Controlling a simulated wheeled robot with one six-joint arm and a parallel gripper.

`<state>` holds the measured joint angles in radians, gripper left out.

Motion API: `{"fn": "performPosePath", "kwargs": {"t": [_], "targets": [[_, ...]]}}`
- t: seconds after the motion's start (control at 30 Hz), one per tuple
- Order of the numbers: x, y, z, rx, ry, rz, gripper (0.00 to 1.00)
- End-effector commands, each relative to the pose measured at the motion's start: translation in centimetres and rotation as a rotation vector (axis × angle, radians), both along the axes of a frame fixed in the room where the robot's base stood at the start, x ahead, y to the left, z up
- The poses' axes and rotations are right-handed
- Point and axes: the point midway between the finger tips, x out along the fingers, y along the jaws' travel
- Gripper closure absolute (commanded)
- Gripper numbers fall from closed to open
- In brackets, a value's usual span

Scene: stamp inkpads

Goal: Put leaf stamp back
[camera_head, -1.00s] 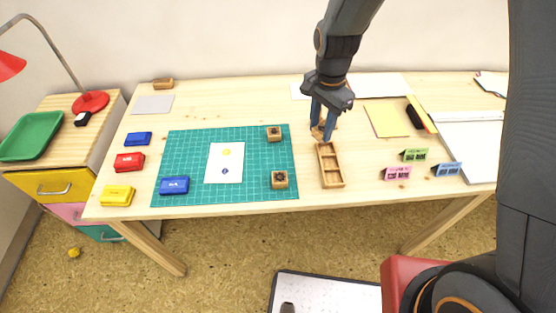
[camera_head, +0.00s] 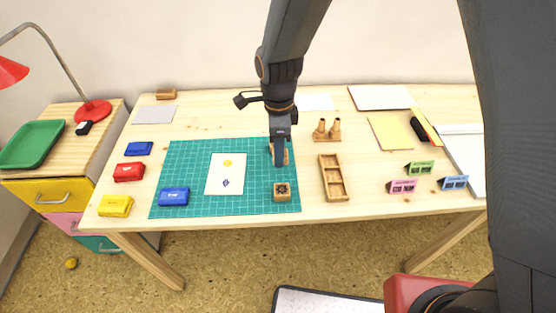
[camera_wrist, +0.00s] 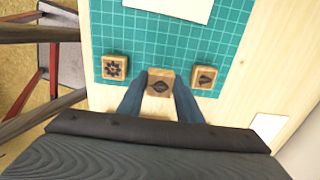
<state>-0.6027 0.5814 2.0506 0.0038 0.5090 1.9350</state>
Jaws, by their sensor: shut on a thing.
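My gripper (camera_head: 279,160) points down over the right part of the green cutting mat (camera_head: 200,208). In the wrist view the gripper (camera_wrist: 160,90) is shut on a wooden block stamp with a dark leaf-like mark (camera_wrist: 160,83). This held stamp is between two others: a flower-marked stamp (camera_wrist: 114,67) on the left and another marked stamp (camera_wrist: 205,77) on the right. The flower-marked stamp also shows in the head view (camera_head: 282,192), near the mat's front right corner. The arm partly hides the far stamp there. A wooden tray with compartments (camera_head: 333,178) lies empty right of the mat.
A wooden stand with two upright pegs (camera_head: 327,131) is behind the tray. White paper with two prints (camera_head: 226,174) and a blue inkpad (camera_head: 174,197) lie on the mat. Red, yellow and blue inkpads line the left side. Small colored cards (camera_head: 403,186) stand at right.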

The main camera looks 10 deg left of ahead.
Motion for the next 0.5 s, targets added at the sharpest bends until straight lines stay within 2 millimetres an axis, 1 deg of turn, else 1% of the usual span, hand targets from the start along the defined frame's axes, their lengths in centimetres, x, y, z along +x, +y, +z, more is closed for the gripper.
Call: {"fn": "performPosePath", "kwargs": {"t": [0.2,0.3,0.5], "targets": [[-0.1,-0.1,-2.8,-0.002,0.003,0.000,0.84],[0.0,-0.1,-3.8,0.000,0.001,0.000,0.84],[0.0,-0.1,-4.2,0.000,0.000,0.000,0.84]]}}
